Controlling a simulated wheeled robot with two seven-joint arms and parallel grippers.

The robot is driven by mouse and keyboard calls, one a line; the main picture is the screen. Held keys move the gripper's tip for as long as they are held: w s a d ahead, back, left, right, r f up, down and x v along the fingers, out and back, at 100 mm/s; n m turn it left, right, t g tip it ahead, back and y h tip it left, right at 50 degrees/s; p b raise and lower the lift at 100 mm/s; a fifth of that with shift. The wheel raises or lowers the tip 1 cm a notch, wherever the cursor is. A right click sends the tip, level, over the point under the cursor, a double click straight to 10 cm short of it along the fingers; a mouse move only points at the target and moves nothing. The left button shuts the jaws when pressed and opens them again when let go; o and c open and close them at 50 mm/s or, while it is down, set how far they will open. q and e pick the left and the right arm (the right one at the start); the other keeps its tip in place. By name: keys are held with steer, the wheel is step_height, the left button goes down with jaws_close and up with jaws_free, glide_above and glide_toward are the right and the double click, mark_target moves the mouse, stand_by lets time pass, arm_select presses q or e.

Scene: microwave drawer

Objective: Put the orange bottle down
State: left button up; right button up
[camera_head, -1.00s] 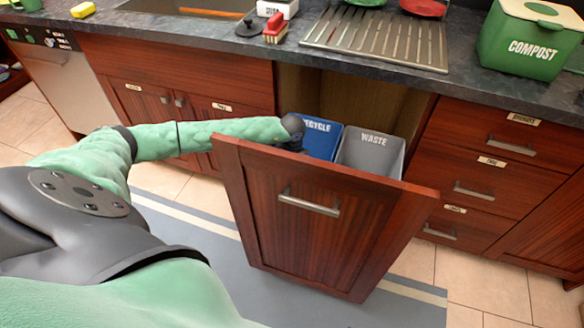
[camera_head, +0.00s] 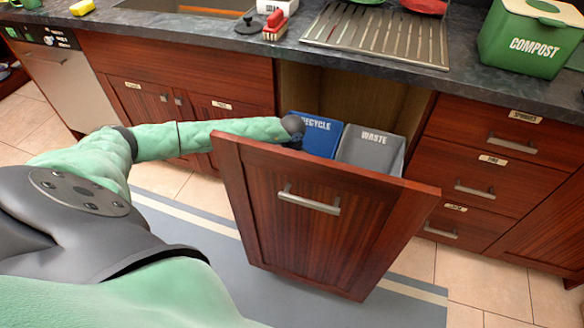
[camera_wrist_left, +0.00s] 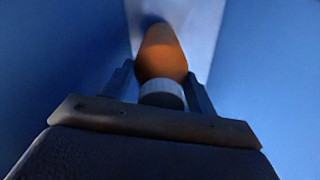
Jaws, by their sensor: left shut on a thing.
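The orange bottle (camera_wrist_left: 161,57) shows in the left wrist view, its pale cap (camera_wrist_left: 162,94) towards the camera. My left gripper (camera_wrist_left: 161,76) is shut on it, with a dark finger on each side. Blue walls surround them, and a pale surface lies beyond the bottle. In the head view my left arm reaches over the drawer front to the blue recycle bin (camera_head: 319,137). The gripper and bottle are hidden there behind the drawer front. Whether the bottle touches the bin's floor, I cannot tell. My right gripper is in neither view.
The grey waste bin (camera_head: 372,147) stands right of the recycle bin in the pulled-out drawer (camera_head: 312,220). The countertop above holds a drying rack (camera_head: 378,35), a green compost box (camera_head: 530,45) and a red brush (camera_head: 274,26).

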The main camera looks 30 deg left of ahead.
arm_select(q)
steer(key=o, duration=1.7)
steer(key=shift+r, duration=0.1)
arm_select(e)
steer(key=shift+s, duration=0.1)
arm_select(q)
steer(key=shift+r, duration=0.2)
steer(key=shift+r+p, duration=0.35)
steer(key=shift+r, duration=0.4)
step_height(320, 180, up, 11)
steer(key=shift+r+b, duration=0.1)
steer(key=shift+b, duration=0.25)
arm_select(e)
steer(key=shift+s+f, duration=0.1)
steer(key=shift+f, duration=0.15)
